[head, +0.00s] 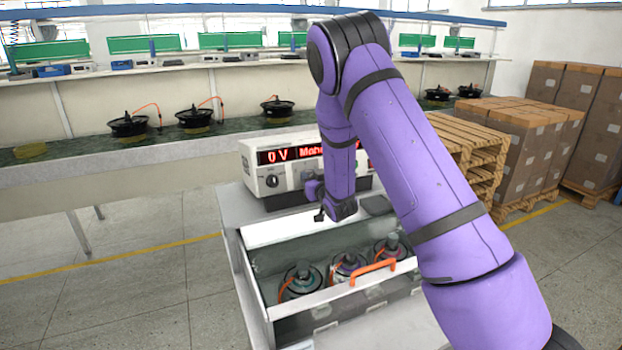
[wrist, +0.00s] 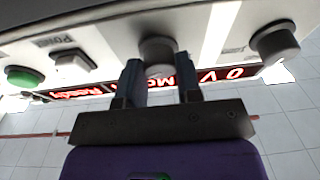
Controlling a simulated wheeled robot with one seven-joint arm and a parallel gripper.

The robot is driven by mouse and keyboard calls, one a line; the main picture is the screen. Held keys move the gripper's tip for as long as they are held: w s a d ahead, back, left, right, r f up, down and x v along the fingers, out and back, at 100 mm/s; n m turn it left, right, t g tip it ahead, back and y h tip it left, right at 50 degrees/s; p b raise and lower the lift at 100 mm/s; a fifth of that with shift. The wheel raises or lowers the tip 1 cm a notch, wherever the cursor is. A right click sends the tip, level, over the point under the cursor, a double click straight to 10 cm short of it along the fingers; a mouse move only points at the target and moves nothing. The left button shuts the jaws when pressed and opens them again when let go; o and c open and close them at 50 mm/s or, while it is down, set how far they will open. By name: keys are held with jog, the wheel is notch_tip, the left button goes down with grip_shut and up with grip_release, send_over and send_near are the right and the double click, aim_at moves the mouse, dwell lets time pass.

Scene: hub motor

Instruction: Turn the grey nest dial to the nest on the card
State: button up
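The tester (head: 258,160) stands on the grey bench, its red display reading 0 V and partly hidden by my arm. The wrist view shows its front upside down. A grey dial (wrist: 158,52) lies between the fingertips of my gripper (wrist: 159,70). One finger is on each side of it, and I see no clear grip on it. A second grey dial (wrist: 275,42) is to the right there; in the head view it is the dark knob (head: 272,181) at the panel's left. The dial labels and the dial's pointer are unreadable. I cannot make out a card.
A green button (wrist: 25,77) and a power switch (wrist: 72,60) are on the same panel. Below the tester is an open tray (head: 262,300) with an orange handle (head: 372,271) and three motors. Pallets with boxes (head: 520,130) stand at the right.

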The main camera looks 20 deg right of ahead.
jog(key=c, duration=0.3)
jog(key=shift+c, duration=0.2)
jog(key=n+g, duration=0.1)
jog(key=n, duration=0.7)
jog(key=n+g+y, duration=0.1)
jog(key=n+g, duration=0.1)
jog(key=n, duration=0.6)
jog(key=n+g+y, duration=0.1)
jog(key=n, duration=0.8)
jog(key=shift+r+g, duration=0.1)
jog(key=shift+g, duration=0.3)
jog(key=o, duration=0.9)
